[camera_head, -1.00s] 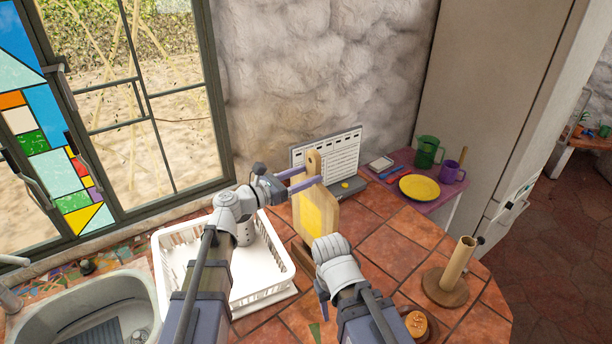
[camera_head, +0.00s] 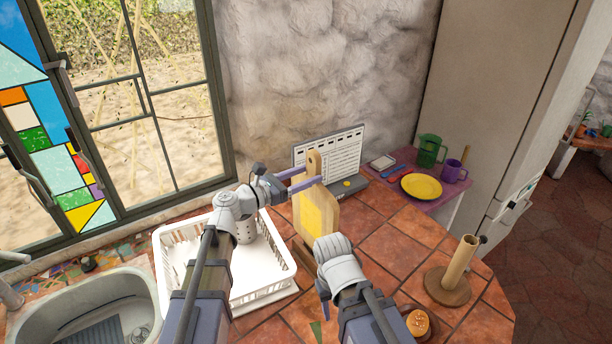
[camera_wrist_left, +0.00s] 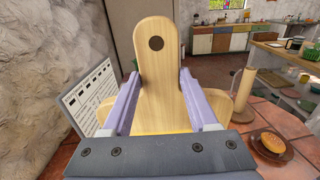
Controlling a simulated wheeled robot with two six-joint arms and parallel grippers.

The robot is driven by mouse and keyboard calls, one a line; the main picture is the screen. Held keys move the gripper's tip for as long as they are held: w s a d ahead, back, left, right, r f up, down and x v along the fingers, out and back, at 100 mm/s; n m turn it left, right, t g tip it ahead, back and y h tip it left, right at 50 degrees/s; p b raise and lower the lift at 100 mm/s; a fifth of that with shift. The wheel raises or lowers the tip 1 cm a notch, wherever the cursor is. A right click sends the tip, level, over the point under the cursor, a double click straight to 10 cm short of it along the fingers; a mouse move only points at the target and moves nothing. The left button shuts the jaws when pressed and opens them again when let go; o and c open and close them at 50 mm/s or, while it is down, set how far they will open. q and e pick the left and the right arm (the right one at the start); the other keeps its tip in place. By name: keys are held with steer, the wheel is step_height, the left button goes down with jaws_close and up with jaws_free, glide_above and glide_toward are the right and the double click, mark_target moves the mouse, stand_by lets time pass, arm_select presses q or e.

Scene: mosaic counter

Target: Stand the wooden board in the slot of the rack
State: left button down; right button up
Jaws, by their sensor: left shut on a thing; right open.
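The wooden board (camera_head: 318,212) is pale, with a yellow panel on its face and a rounded handle with a hole. It stands about upright over the counter. My left gripper (camera_head: 305,181) is shut on its handle, and the left wrist view shows the handle (camera_wrist_left: 158,72) between the two purple fingers. A brown wooden piece (camera_head: 303,254), perhaps the rack, shows at the board's lower left. Its slot is hidden, and I cannot tell whether the board touches it. My right gripper (camera_head: 322,294) is open and empty, low in front of the board, mostly hidden behind its own wrist.
A white dish basket (camera_head: 284,284) stands left, beside the sink (camera_head: 75,310). A grey device with a white panel (camera_head: 328,153) is behind the board. A paper-roll holder (camera_head: 447,287) and a bun (camera_head: 418,323) are right. The tiles right of the board are clear.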

mark_target(311, 189)
arm_select(q)
steer(key=shift+f+b, duration=2.5)
steer(key=shift+f, duration=0.05)
stand_by(0.8)
steer(key=shift+c, duration=0.4)
jaws_free()
steer(key=v, duration=0.8)
steer(key=shift+d, duration=0.1)
stand_by(0.5)
